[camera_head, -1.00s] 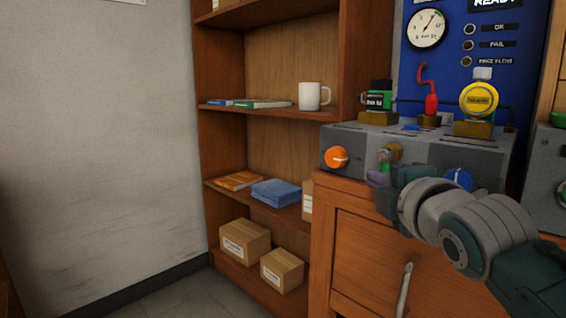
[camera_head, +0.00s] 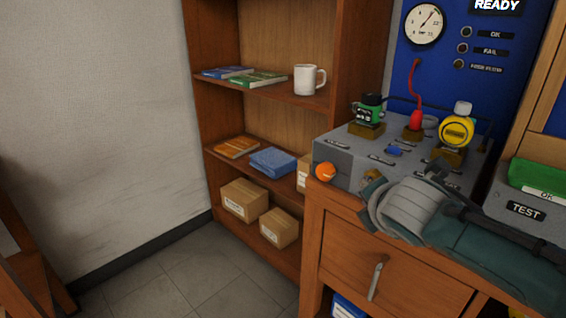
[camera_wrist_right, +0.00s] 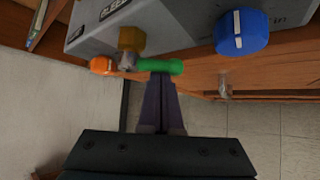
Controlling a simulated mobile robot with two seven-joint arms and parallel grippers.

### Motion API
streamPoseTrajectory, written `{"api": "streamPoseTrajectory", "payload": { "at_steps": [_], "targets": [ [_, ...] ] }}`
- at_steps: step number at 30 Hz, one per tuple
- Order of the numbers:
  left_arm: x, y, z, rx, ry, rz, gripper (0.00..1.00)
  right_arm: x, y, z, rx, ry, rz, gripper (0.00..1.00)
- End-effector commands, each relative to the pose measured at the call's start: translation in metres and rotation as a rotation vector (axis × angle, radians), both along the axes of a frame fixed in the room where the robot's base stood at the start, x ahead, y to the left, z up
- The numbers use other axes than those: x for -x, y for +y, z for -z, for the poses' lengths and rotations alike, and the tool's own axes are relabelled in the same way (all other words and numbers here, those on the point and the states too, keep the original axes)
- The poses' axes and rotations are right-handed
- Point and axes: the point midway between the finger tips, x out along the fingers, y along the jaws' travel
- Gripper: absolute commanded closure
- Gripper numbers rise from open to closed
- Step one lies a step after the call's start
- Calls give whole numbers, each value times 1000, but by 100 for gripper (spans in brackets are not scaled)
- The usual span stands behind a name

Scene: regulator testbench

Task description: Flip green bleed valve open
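The green bleed valve handle (camera_wrist_right: 160,66) shows in the right wrist view as a short bar lying crosswise, beside its brass fitting (camera_wrist_right: 131,40) on the front of the grey test bench box (camera_head: 348,159). My right gripper (camera_wrist_right: 161,80) is shut, its two dark fingers side by side. Their tips are at the underside of the green handle, touching or very near it; the handle lies across them, not between them. In the head view my right arm hides the handle and the fingertips. My left gripper is not in view.
An orange knob (camera_head: 324,172) is left of the valve; a blue knob (camera_wrist_right: 242,32) is on its other side. Green (camera_head: 368,109), red (camera_head: 416,121) and yellow (camera_head: 457,131) fittings stand on the box. A wooden drawer cabinet (camera_head: 338,252) is below. Floor to the left is clear.

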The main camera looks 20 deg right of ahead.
Motion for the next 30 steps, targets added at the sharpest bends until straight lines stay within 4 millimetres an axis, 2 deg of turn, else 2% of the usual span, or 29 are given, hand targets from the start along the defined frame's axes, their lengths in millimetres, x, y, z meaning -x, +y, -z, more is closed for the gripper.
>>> {"api": "streamPoseTrajectory", "payload": {
  "at_steps": [6, 24, 30],
  "targets": [
    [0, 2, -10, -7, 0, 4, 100, 2, -2, -3, 2, -2, 1, 100],
    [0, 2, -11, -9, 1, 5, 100, 1, -2, -3, 0, -6, 0, 100],
    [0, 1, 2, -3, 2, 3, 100, 3, -5, 13, 0, -4, 1, 100]
  ]
}}
